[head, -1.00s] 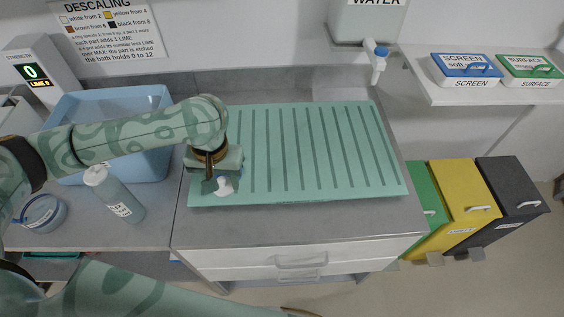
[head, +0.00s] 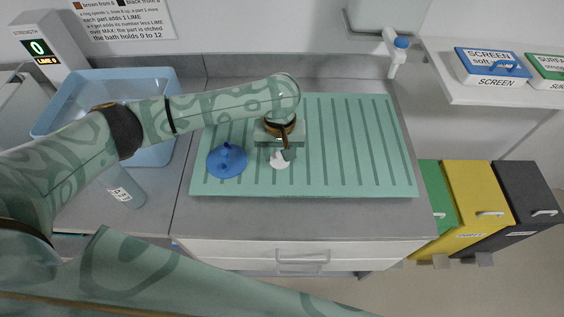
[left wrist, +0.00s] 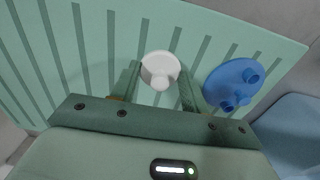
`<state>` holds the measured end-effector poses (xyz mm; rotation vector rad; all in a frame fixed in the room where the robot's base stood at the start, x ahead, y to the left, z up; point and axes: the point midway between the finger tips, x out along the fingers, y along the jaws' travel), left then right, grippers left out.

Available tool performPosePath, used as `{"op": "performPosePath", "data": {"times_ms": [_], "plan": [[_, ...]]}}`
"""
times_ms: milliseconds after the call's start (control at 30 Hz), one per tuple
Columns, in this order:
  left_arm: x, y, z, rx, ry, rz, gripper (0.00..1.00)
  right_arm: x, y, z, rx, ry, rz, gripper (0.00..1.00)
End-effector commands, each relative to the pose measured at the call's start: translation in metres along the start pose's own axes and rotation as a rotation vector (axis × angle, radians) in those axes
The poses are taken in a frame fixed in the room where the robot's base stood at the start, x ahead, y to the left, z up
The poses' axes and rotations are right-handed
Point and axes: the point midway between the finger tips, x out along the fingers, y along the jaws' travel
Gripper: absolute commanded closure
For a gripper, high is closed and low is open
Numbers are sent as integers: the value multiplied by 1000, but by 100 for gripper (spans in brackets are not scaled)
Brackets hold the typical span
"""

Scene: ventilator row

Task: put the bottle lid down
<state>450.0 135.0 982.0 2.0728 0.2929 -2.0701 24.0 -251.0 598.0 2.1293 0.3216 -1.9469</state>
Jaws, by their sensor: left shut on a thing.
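The white bottle lid (head: 279,160), small and round with a knob, is between the fingers of my left gripper (head: 284,154). My left gripper is shut on it, over the middle-left of the green ribbed mat (head: 350,150). The left wrist view shows the lid (left wrist: 160,68) between the two fingertips (left wrist: 160,80), with the mat behind it. I cannot tell whether the lid touches the mat. A pale blue-grey bottle (head: 124,190) with a label stands on the counter at left; my arm hides its top. My right gripper is not in view.
A blue lid with knobs (head: 227,161) lies on the mat just left of my gripper. A blue tub (head: 155,88) stands at the back left. A tap (head: 398,48) overhangs the back right. The mat's right half is clear.

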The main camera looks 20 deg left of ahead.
Motion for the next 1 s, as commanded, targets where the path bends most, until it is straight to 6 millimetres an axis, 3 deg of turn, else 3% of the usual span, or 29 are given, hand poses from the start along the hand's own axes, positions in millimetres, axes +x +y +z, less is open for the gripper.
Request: {"op": "performPosePath", "data": {"times_ms": [233, 600, 633, 700, 1000], "plan": [[38, 5, -2, 1, -1, -1, 76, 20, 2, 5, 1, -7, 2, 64], [39, 5, -2, 0, 0, 0, 76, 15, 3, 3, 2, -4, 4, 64], [39, 5, -2, 1, 1, 1, 47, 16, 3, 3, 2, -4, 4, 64], [39, 5, -2, 1, 1, 0, 33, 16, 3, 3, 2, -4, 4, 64], [38, 5, -3, 2, 2, 0, 33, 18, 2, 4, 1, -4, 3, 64]]}}
